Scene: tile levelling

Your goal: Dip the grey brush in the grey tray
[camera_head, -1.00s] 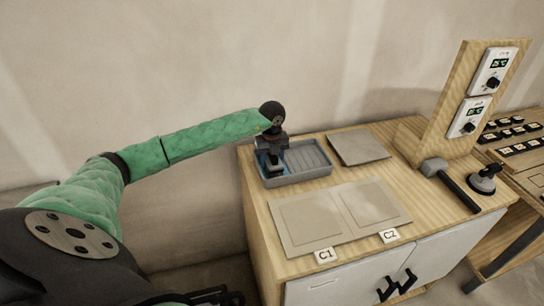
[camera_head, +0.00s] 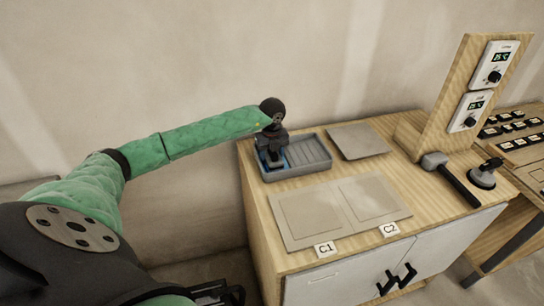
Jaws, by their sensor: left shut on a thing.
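The grey tray (camera_head: 318,163) sits at the back left of the wooden cabinet top, with a ribbed right part and a blue patch in its left part. My left gripper (camera_head: 275,162) points down over the left part of the tray. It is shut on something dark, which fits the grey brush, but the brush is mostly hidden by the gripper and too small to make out. I cannot tell whether its tip touches the blue patch. My right gripper is not in view.
The cabinet top (camera_head: 410,177) also holds a square grey tile (camera_head: 358,141), a pale board (camera_head: 341,207) with labels C1 (camera_head: 325,249) and C2 (camera_head: 389,230), a mallet (camera_head: 451,180) and a suction cup (camera_head: 484,175). A wooden post (camera_head: 452,95) with two dials stands at the back right.

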